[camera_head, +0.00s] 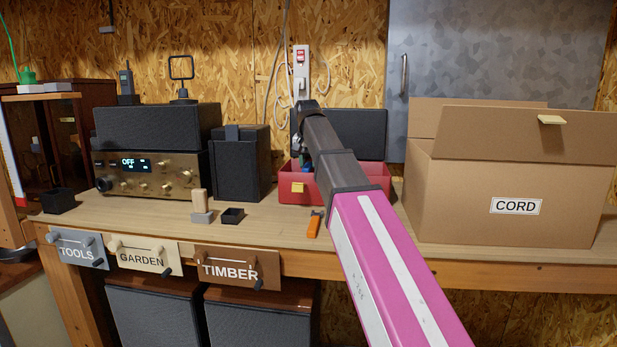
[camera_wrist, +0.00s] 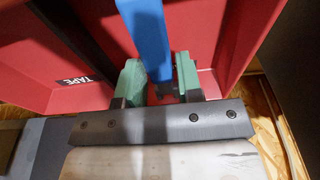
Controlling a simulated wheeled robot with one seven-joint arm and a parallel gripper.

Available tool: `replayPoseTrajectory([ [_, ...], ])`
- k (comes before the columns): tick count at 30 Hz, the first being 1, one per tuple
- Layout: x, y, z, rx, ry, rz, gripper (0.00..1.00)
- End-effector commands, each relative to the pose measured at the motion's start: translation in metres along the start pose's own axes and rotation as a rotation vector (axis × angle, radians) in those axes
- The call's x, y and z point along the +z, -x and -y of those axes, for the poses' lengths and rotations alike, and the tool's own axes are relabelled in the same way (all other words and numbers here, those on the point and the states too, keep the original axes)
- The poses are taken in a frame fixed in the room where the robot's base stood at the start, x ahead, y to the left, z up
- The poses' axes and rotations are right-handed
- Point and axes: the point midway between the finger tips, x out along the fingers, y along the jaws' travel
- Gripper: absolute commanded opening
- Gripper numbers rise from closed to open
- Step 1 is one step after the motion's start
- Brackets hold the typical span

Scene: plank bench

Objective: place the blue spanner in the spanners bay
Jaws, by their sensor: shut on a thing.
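The blue spanner (camera_wrist: 148,35) is between the green fingertips of my gripper (camera_wrist: 158,84) in the wrist view, and the gripper is shut on it. A red box (camera_head: 289,176) with a raised dark lid (camera_head: 358,133) stands on the bench, and my arm reaches over it. In the wrist view my gripper and the spanner are at the red walls of the box (camera_wrist: 225,40). A dark divider runs to the left, and a TAPE label (camera_wrist: 72,80) shows beyond it. I see no spanners label. Whether the spanner touches the box floor is unclear.
An orange-handled tool (camera_head: 314,224) lies on the bench before the box. A large open CORD carton (camera_head: 460,200) stands to the right. A black speaker (camera_head: 240,165) and a radio (camera_head: 150,175) stand to the left. The bench front near the orange tool is mostly clear.

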Motion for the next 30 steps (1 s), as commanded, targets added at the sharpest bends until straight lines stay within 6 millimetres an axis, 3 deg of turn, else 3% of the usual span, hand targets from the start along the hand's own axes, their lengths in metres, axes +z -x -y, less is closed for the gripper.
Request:
replayPoseTrajectory([
  [12,0.007,-0.045,0.0,0.0,0.0,0.001,0.07],
  [24,0.007,-0.05,0.0,0.0,0.0,0.0,0.07],
  [25,0.007,-0.049,0.0,0.0,0.0,0.0,0.43],
  [26,0.007,-0.049,0.0,0.0,0.0,0.0,0.53],
  [27,0.007,-0.049,0.0,0.0,0.0,0.0,0.59],
  [30,0.007,-0.049,0.0,0.0,0.0,0.0,0.59],
])
